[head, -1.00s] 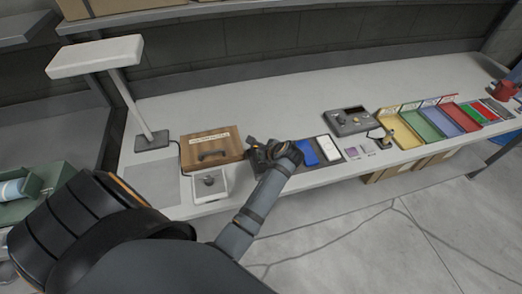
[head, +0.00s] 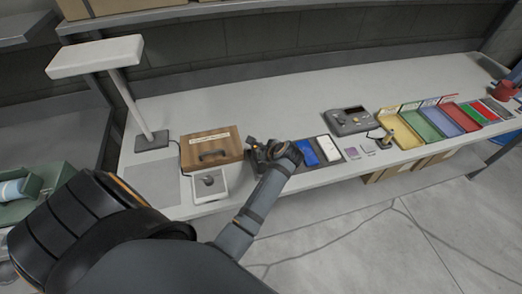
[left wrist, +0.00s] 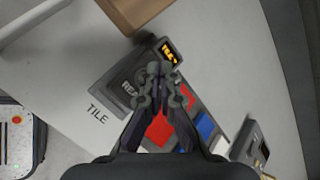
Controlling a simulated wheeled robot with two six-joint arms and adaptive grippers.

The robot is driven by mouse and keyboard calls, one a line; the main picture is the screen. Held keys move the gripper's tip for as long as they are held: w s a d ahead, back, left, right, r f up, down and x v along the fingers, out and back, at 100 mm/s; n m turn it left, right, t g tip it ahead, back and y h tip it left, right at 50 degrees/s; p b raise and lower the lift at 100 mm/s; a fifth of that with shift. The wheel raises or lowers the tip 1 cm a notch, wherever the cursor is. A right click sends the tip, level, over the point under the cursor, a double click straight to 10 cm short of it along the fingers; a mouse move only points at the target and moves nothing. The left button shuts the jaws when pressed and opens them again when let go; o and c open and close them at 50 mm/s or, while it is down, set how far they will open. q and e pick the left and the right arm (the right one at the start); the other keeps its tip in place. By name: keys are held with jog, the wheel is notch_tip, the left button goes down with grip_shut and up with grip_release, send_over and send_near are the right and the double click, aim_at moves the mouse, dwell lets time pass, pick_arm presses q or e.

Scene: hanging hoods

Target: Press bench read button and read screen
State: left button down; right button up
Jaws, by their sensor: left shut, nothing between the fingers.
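The bench reader is a dark grey panel (left wrist: 119,82) in the left wrist view, with a small black screen (left wrist: 169,50) showing orange lettering. The lettering is tilted and partly hidden, and I cannot read it fully. A label beginning "REA" is on the panel beside my fingers. The button itself is hidden or cannot be told apart behind the fingertips. My left gripper (left wrist: 160,72) is shut and empty, its tips over the panel; I cannot tell whether they touch it. In the head view, the left gripper (head: 258,153) covers most of the reader. My right gripper is not in view.
A wooden box (head: 212,147) and a white scale-like unit (head: 209,186) stand left of the gripper. Blue (head: 309,152) and white (head: 329,148) pieces lie right of it. A grey device (head: 348,120) and coloured trays (head: 428,122) are farther right. The bench back is clear.

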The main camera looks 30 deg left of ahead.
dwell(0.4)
pick_arm(q)
jog(key=shift+f+p, duration=0.25)
jog(key=shift+p, duration=0.05)
jog(key=shift+f, duration=0.15)
jog(key=shift+f, duration=0.4)
dwell(0.6)
jog(key=shift+r+p, duration=0.85)
jog(key=shift+p, duration=0.55)
